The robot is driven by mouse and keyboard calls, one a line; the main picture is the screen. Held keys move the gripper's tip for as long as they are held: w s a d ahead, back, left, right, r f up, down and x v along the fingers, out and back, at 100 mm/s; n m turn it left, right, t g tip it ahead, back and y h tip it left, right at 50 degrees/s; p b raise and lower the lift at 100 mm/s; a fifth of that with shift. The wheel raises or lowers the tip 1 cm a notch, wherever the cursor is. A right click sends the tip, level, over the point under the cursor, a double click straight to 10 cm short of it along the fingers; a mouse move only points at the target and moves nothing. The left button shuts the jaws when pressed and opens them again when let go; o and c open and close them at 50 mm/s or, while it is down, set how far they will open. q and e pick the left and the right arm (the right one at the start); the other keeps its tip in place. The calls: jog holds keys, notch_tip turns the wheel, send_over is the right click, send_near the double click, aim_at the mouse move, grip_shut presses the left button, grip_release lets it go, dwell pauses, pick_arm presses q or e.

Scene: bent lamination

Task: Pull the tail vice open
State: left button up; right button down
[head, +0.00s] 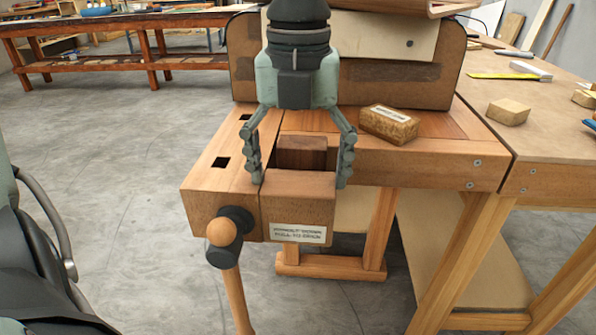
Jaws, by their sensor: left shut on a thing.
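The tail vice (297,207) is a wooden block at the near end of the workbench, with a small white label on its front face. A gap with darker wood inside shows between the block and the bench top behind it. A wooden handle (232,285) with a round knob and dark hub hangs at its left front. My left gripper (299,178) comes down from above, its two fingers on either side of the vice block, shut on it. The finger pads' contact is partly hidden. My right gripper is not in view.
A labelled wood block (389,124) lies on the bench to the right of the vice. A large curved wooden form (375,82) stands behind. A second table (560,125) on the right holds blocks and tools. Grey floor is clear in front and left.

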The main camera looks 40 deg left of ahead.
pick_arm(q)
jog(key=shift+s+f, duration=0.2)
jog(key=shift+f, duration=0.25)
jog(key=o, duration=1.4)
jog(key=shift+o, duration=0.9)
jog(key=shift+w+f, duration=0.1)
jog(key=shift+w, duration=0.1)
jog(key=shift+w+r, duration=0.1)
jog(key=shift+r, duration=0.6)
notch_tip(320, 180, up, 11)
